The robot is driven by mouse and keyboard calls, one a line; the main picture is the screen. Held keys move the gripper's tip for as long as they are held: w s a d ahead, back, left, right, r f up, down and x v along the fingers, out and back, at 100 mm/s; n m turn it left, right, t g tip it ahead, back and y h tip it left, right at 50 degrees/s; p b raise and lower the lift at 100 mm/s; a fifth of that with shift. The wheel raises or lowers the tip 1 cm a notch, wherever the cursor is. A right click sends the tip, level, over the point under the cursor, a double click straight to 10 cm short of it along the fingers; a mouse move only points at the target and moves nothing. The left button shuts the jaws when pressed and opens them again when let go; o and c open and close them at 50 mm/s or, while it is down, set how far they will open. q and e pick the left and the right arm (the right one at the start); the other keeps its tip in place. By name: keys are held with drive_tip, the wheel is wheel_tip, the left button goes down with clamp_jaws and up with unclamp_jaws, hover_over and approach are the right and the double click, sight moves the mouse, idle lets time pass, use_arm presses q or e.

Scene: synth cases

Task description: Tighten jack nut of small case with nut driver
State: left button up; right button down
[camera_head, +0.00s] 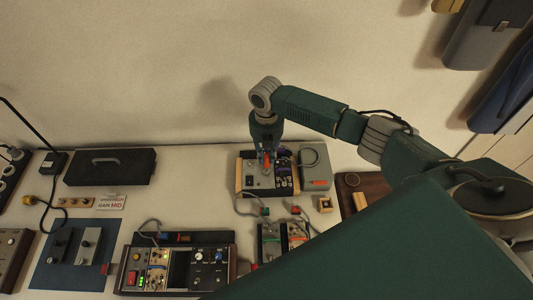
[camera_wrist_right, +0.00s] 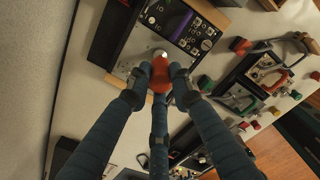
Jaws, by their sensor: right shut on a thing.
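My right gripper (camera_head: 267,155) reaches down over a small wood-sided case (camera_head: 250,182) at the back of the table. In the right wrist view its fingers (camera_wrist_right: 160,82) are shut on the red handle of the nut driver (camera_wrist_right: 160,72). The handle shows as a small red spot in the head view (camera_head: 266,158). The driver points down at the case's grey panel (camera_wrist_right: 128,58); a round silver part (camera_wrist_right: 159,53) shows beside the handle. The driver's tip and the jack nut are hidden, so I cannot tell whether they touch. My left gripper is not in view.
A grey box (camera_head: 314,160) stands close to the right of the small case. A larger case (camera_head: 150,282) with lit buttons and small modules with cables (camera_head: 270,240) stand in front. A black case (camera_head: 110,167) and a blue mat (camera_head: 50,272) lie to the left. The wall rises behind.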

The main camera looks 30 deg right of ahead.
drive_tip(key=shift+m+p, duration=0.6)
drive_tip(key=shift+m, duration=0.3)
drive_tip(key=shift+m+p, duration=0.85)
drive_tip(key=shift+m, duration=0.75)
drive_tip(key=c, duration=1.5)
unclamp_jaws()
drive_tip(key=shift+o, duration=0.2)
